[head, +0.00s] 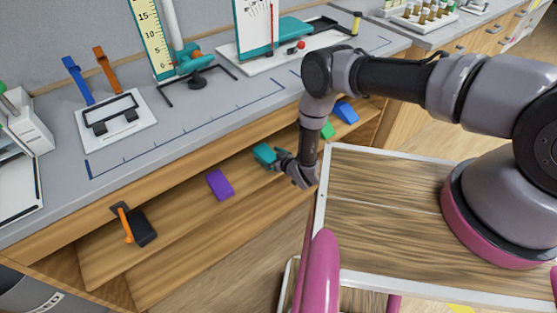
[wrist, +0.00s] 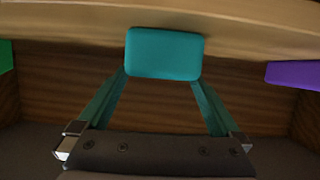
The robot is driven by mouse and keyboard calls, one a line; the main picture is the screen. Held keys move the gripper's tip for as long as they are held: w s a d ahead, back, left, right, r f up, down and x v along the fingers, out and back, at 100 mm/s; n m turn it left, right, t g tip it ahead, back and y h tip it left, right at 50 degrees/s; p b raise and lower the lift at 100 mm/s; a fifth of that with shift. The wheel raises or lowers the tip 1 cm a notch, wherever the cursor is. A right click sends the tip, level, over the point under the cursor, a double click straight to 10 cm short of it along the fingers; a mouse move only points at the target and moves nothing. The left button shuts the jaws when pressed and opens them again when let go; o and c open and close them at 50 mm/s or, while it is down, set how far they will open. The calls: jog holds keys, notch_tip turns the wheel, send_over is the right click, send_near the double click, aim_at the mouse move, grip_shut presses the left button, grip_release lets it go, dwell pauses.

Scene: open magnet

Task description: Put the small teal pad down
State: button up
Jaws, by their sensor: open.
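The small teal pad (head: 264,154) is on the open wooden shelf under the grey bench in the head view. In the wrist view the teal pad (wrist: 164,53) is centred, just at the ends of my two teal fingers. My gripper (head: 279,160) reaches into the shelf space from the right and is open, with its fingertips right at the pad. The wrist view shows my gripper (wrist: 163,82) with one finger on each side of the pad's near edge. The pad hides the very tips, so I cannot tell whether they touch it.
On the shelf, a purple block (head: 220,184) lies left of the pad, and a green block (head: 327,131) and a blue block (head: 346,111) lie to its right. A black-and-orange item (head: 139,226) sits at the far left. The bench edge overhangs the shelf.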

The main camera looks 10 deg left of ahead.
jog(key=v, duration=0.9)
jog(key=shift+s+d+r, duration=0.2)
